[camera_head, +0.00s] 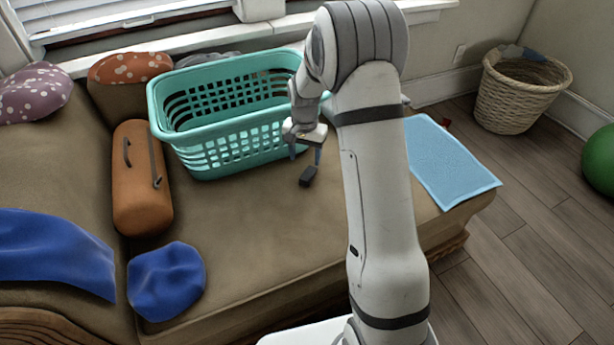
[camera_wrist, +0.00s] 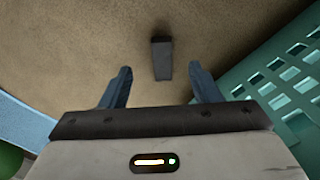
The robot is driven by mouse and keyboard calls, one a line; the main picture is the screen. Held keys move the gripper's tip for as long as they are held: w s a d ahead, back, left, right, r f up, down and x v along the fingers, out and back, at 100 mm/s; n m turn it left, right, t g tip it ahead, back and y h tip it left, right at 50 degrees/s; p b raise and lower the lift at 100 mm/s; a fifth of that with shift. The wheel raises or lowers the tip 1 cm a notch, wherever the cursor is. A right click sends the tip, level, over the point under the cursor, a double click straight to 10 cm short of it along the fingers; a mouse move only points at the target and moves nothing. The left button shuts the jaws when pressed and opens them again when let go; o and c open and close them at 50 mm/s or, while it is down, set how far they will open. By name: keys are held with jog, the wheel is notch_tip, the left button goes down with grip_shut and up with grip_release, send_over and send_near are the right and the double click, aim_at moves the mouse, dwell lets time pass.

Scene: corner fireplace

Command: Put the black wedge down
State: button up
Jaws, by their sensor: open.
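The black wedge (camera_head: 308,176) lies on the brown sofa seat (camera_head: 255,225), in front of the teal basket. In the wrist view the wedge (camera_wrist: 162,60) sits on the brown cushion, beyond my fingertips and roughly centred between them. My gripper (camera_head: 305,152) is above and close to the wedge, pointing down. In the wrist view my gripper (camera_wrist: 160,82) has its two fingers apart with nothing between them.
The teal laundry basket (camera_head: 225,145) stands just behind and left of my gripper. A light blue mat (camera_head: 447,162) lies to the right on the seat. An orange bolster (camera_head: 140,190) and a blue cushion (camera_head: 166,282) lie left. The seat's front middle is clear.

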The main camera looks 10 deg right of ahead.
aim_at(305, 178)
jog(key=shift+w+f, duration=0.5)
jog(key=shift+f, duration=0.35)
notch_tip(305, 178, down, 8)
jog(key=b, duration=0.4)
jog(key=shift+s+d+r, duration=0.1)
jog(key=shift+s+r, duration=0.05)
jog(key=shift+c, duration=0.2)
jog(key=shift+r, duration=0.1)
jog(key=c, duration=1.1)
